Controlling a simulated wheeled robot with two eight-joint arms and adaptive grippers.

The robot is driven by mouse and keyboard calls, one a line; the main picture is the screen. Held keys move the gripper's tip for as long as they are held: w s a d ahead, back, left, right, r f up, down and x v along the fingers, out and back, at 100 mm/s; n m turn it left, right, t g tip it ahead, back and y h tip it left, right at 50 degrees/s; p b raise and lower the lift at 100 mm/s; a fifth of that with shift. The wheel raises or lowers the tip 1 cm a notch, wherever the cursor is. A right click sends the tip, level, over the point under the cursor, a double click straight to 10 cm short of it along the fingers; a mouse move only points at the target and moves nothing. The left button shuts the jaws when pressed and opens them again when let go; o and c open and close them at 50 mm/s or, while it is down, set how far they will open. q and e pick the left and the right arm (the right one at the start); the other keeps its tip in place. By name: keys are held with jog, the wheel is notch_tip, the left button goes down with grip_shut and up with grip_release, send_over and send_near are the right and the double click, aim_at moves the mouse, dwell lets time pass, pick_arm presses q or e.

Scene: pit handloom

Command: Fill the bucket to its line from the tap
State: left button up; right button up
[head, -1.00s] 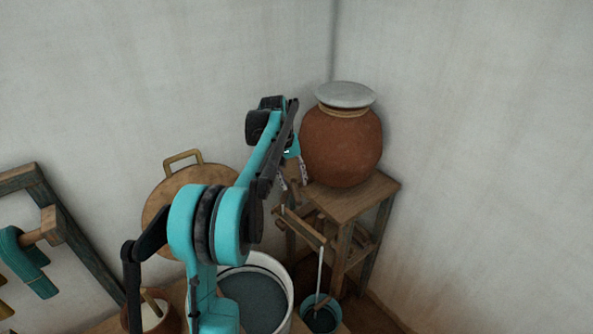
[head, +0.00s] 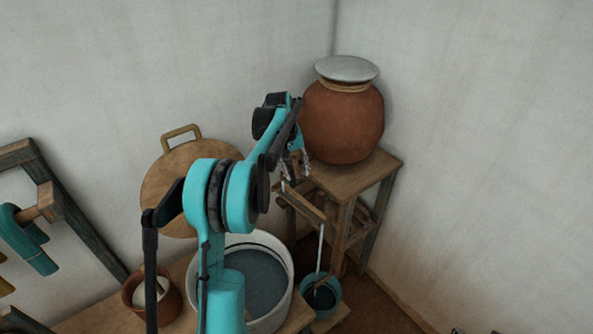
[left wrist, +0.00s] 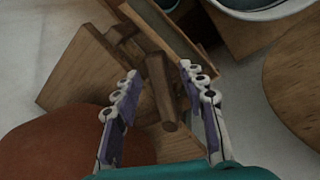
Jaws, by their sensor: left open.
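The teal bucket (head: 336,292) stands low beneath the end of a wooden trough (head: 304,206) in the head view. A thin pale streak (head: 320,248), which looks like running water, drops from the trough's end into it. The bucket's inside is dark; I cannot make out its line or level. My left gripper (head: 294,164) is open beside the clay pot (head: 343,122), above the trough. In the left wrist view, its fingers (left wrist: 162,95) stand on either side of a wooden peg (left wrist: 160,88), apparently the tap, with gaps on both sides. My right gripper is not in view.
The clay pot with its pale lid rests on a wooden stand (head: 362,180) in the corner. A large white tub (head: 287,262) of dark liquid stands left of the bucket. A round wooden board (head: 165,185) leans on the wall, and a small brown pot (head: 132,291) sits below.

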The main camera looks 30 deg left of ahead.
pick_arm(q)
grip_shut()
jog(key=shift+w+d+r+n+p, duration=0.1)
jog(key=shift+w+d+n+p, duration=0.25)
jog(key=shift+n, duration=0.2)
jog(key=shift+w+d+r+n+p, duration=0.1)
jog(key=shift+d+n+p, duration=0.15)
jog(key=shift+n+p, duration=0.25)
jog(key=w+n, duration=0.1)
jog(key=n, duration=0.1)
jog(key=w+d+n+p, duration=0.1)
jog(key=shift+d+f+n+t+y, duration=0.1)
jog(key=shift+f+n+t+y, duration=0.1)
jog(key=shift+n+t+y, duration=0.15)
grip_release()
jog(key=shift+r, duration=0.1)
